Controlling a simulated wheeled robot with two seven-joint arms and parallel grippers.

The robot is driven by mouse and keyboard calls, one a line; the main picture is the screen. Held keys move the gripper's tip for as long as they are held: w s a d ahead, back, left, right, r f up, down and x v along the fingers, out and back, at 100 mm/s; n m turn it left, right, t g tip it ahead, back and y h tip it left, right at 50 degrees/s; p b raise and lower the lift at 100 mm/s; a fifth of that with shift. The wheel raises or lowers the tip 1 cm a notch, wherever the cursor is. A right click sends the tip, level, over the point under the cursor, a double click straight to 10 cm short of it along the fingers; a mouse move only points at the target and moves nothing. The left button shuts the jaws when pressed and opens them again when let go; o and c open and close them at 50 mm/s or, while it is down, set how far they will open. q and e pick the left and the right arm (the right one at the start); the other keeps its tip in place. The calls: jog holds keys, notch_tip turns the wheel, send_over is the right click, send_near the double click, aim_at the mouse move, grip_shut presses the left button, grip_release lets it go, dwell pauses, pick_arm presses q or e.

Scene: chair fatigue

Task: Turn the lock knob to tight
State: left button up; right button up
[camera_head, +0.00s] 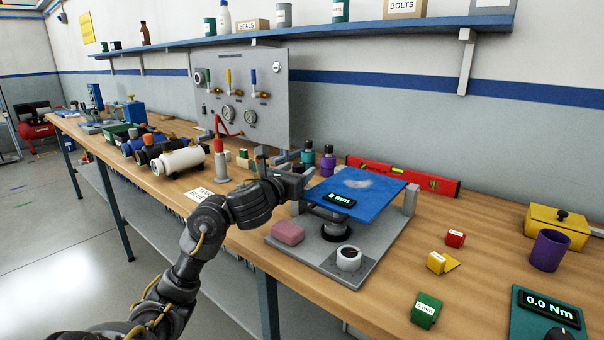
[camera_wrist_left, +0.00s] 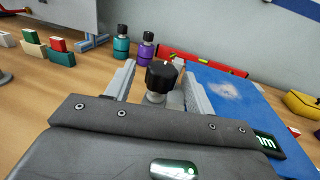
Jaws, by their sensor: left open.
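The lock knob (camera_wrist_left: 161,74) is black and ridged on a pale metal stem, beside the blue plate (camera_wrist_left: 222,92) in the left wrist view. My left gripper (camera_wrist_left: 160,84) is open, with one finger on each side of the knob; gaps show, and I cannot tell of any contact. In the head view my left gripper (camera_head: 300,176) is at the left edge of the tilted blue plate (camera_head: 365,187), and it largely hides the knob. The plate's display (camera_head: 339,199) reads 0 mm. My right gripper is not in view.
A red level (camera_head: 405,177) lies behind. Small coloured blocks, a purple cup (camera_head: 549,250) and a torque display (camera_head: 546,315) are to the right.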

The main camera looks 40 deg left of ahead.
aim_at(302, 167)
pick_arm(q)
jog(key=x, duration=0.3)
jog(key=shift+f+b, duration=0.1)
jog(key=shift+b, duration=0.25)
jog(key=shift+w, duration=0.15)
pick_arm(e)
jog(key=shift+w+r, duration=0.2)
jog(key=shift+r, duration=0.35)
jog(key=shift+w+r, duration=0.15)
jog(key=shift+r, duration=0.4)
pick_arm(q)
jog(key=c, duration=1)
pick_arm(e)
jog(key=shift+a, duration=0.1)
